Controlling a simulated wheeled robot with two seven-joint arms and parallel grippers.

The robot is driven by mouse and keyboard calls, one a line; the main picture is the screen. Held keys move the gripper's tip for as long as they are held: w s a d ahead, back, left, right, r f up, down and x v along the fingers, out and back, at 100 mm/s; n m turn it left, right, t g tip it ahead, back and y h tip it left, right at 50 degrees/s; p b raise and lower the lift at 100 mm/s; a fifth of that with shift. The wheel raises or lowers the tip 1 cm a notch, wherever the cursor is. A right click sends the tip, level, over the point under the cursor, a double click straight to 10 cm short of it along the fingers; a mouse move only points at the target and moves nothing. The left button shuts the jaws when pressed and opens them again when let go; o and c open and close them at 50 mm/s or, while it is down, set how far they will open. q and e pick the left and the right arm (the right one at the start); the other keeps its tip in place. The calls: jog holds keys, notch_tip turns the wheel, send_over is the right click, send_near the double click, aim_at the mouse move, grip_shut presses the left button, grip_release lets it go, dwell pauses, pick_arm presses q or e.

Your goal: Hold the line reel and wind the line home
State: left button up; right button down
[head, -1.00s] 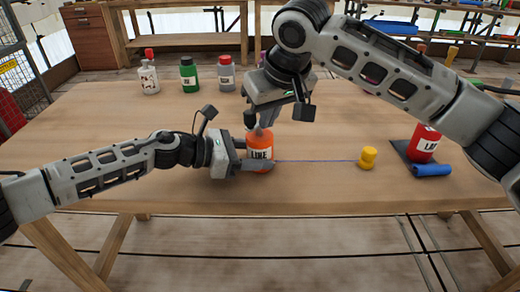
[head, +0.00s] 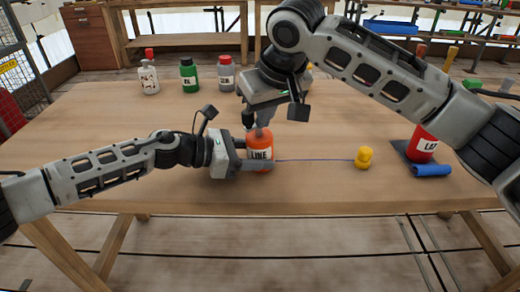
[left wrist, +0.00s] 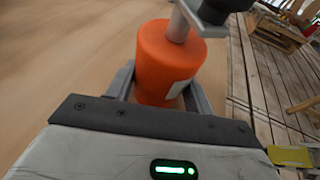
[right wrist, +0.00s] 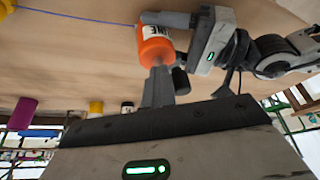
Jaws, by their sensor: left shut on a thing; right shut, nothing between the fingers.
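The orange line reel (head: 260,142), labelled LINE, stands near the table's front; it fills the middle of the left wrist view (left wrist: 165,65). My left gripper (head: 256,160) is shut around its body, one finger on each side. My right gripper (head: 264,118) is above the reel, pointing down, shut and empty. The thin blue line (head: 315,160) runs right from the reel to a yellow weight (head: 364,157).
A red bottle (head: 421,143) stands on a dark mat at the right, with a blue cylinder (head: 432,170) in front. White, green (head: 189,74) and grey bottles stand at the back left. The table's left and front middle are clear.

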notch_tip(320, 180, up, 7)
dwell(0.8)
